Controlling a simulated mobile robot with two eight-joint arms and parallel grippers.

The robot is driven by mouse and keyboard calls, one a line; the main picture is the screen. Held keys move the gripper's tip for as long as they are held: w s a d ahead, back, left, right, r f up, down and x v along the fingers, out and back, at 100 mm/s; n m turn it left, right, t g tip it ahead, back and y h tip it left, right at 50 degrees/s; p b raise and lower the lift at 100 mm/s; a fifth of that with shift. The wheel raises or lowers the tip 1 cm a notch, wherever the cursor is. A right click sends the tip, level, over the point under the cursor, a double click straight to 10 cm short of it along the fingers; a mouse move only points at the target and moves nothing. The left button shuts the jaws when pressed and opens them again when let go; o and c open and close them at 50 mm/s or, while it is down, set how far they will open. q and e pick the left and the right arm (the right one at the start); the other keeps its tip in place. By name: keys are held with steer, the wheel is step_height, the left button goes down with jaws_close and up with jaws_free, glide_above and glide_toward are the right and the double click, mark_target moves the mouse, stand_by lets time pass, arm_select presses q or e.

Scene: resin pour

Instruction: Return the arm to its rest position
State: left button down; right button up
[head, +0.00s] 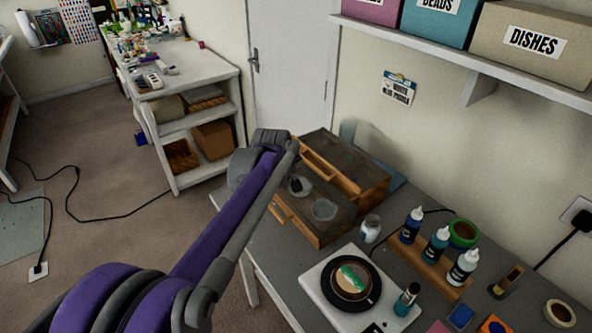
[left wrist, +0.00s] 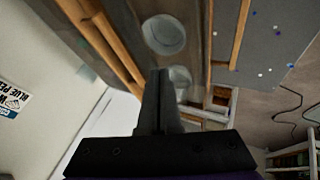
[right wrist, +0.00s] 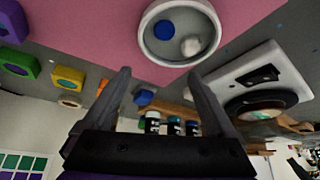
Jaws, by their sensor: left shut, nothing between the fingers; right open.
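My left arm, purple and grey, crosses the head view from the lower left. Its gripper (head: 296,184) is over the open-drawered wooden cabinet (head: 368,177) at the back of the grey worktable. In the left wrist view its fingers (left wrist: 160,78) are shut together with nothing between them. Two round clear cups, one nearer (left wrist: 164,34) and one partly behind the fingers (left wrist: 180,77), show beyond them. My right gripper (right wrist: 159,76) is open and empty in the right wrist view, near a pink mat (right wrist: 100,40) and a round dish (right wrist: 180,32) holding a blue and a white piece. It is outside the head view.
A white scale (head: 316,287) with a dark round disc and cup stands in front of the cabinet. A glass jar (head: 371,228) and several dropper bottles (head: 435,246) on a wooden rack stand right of it. A shelf (head: 480,70) with boxes overhangs the table. Open floor (head: 110,225) lies to the left.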

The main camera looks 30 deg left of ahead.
arm_select(q)
steer(key=v, duration=0.6)
steer(key=s+d+f+m, duration=0.3)
steer(key=s+d+f, duration=0.1)
steer(key=s, duration=0.4)
steer(key=s+d+f+m+g+h, duration=0.1)
steer(key=s+d+f+m, duration=0.3)
steer(key=s, duration=0.5)
steer(key=s+d+f+m, duration=0.4)
steer(key=s+d+f, duration=0.1)
steer(key=s+f, duration=0.2)
steer(key=shift+s+d, duration=0.35)
steer(key=shift+s, duration=0.45)
